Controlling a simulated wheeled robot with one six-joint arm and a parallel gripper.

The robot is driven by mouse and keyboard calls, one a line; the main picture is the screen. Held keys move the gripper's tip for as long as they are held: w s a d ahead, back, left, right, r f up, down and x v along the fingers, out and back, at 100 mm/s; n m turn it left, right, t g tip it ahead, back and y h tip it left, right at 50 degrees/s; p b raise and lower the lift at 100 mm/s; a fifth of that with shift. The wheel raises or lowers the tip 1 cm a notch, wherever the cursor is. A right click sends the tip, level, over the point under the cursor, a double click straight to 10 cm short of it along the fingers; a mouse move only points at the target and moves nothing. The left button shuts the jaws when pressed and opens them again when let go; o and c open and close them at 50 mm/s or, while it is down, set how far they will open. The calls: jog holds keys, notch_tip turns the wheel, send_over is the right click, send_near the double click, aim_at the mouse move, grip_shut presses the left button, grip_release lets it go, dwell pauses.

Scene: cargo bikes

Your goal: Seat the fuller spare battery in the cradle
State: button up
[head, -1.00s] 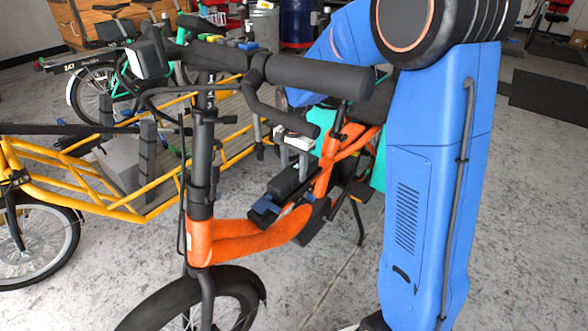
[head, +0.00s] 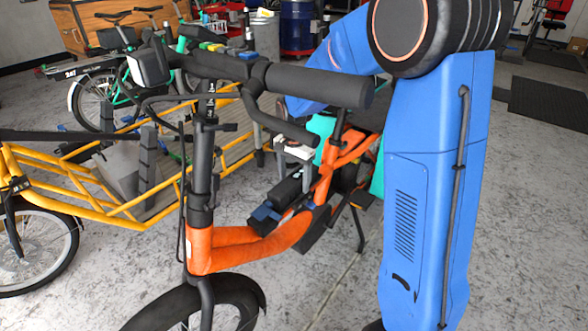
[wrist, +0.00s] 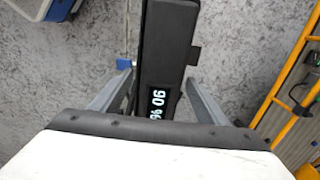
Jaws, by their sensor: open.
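A black battery (wrist: 168,40) with a lit display, which I read as 90 %, lies between the two fingers of my open gripper (wrist: 158,82) in the wrist view. Narrow gaps show beside it; I cannot tell whether either finger touches it. In the head view my gripper (head: 294,152) is partly hidden behind the handlebar of the orange bike (head: 235,250), above the bike's low frame. A black battery-like block (head: 287,188) sits below it, beside a small blue part (head: 264,212). I cannot make out the cradle clearly, nor a second spare battery.
The orange bike's handlebar (head: 320,86) and stem stand in front of my arm. A yellow cargo bike (head: 120,205) stands to the left; its yellow rail (wrist: 290,85) shows at right in the wrist view. A blue-and-white object (wrist: 45,8) is at upper left there. Grey floor is open between.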

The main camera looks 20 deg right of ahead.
notch_tip(320, 180, up, 17)
jog(key=shift+r, duration=0.15)
dwell(0.4)
jog(key=s+d+r+n+t, duration=0.1)
jog(key=s+d+r+n, duration=0.15)
jog(key=s, duration=0.65)
jog(key=s+d+r+n+t, duration=0.1)
jog(key=s+d+n, duration=0.15)
jog(key=s, duration=0.65)
jog(key=s+d+f+n+t, duration=0.1)
jog(key=s+f+n, duration=0.2)
jog(key=s, duration=0.4)
jog(key=s+d+f+n+t, duration=0.1)
jog(key=s+f+n, duration=0.1)
jog(key=s, duration=0.6)
jog(key=shift+s+f+n+t, duration=0.2)
jog(key=shift+f+n+t, duration=0.2)
